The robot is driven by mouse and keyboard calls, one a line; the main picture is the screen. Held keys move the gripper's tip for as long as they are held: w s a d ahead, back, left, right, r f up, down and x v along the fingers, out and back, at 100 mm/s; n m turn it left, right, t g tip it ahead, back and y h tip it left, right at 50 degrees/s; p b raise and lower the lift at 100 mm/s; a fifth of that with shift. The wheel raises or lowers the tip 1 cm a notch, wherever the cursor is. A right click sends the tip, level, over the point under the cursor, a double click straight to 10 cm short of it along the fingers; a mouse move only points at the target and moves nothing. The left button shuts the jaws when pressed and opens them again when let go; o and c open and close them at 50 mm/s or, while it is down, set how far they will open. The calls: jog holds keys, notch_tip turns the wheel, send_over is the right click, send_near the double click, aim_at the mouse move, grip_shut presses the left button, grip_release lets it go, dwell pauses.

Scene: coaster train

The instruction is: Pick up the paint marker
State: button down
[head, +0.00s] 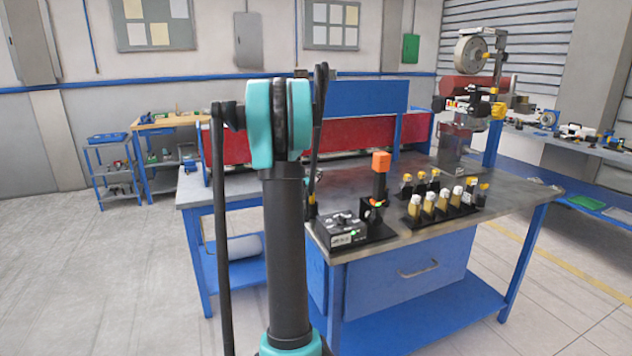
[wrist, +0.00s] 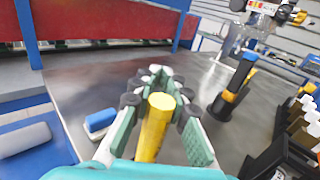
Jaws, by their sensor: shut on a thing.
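The paint marker (wrist: 155,128) shows in the wrist view as a yellow cylinder with a paler yellow round end. It stands tilted between the green-and-white fingers of my gripper (wrist: 160,90), which is shut on it. The marker's far part is hidden by its near end and the fingers. The grey tabletop (wrist: 85,75) lies beyond and below the fingers. In the head view my own arm fills the middle, and I cannot make out the gripper or the marker there.
A blue-and-white block (wrist: 100,122) lies left of the gripper. A black holder with a blue-and-orange upright piece (wrist: 232,90) stands to the right.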

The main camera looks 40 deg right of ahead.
notch_tip(320, 180, up, 18)
jog(key=shift+f, duration=0.25)
jog(key=c, duration=2.1)
grip_release()
grip_shut()
